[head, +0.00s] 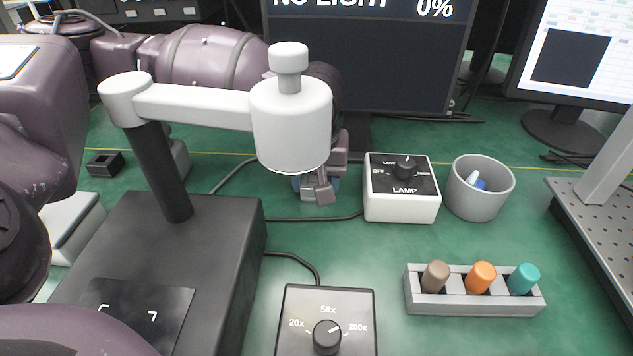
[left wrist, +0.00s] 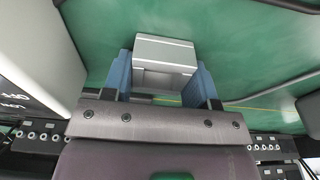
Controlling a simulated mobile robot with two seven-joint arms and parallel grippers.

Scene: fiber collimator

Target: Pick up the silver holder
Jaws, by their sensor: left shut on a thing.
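The silver holder (left wrist: 165,55) is a light grey block between the two blue fingers of my left gripper (left wrist: 162,80) in the left wrist view. The gripper is shut on it, with green table surface showing beyond. In the head view my left gripper (head: 318,186) is behind the white microscope head, which hides much of it. There the holder cannot be told clearly from the gripper's grey parts. Whether the holder touches the table cannot be told. My right gripper is not in view.
The microscope (head: 290,125) stands in front of my left arm. The lamp box (head: 400,205) and grey cup (head: 480,200) are to the right. A rack (head: 435,302) with brown, orange and teal caps sits nearer. A magnification dial box (head: 320,305) is at the front. Green table is free between them.

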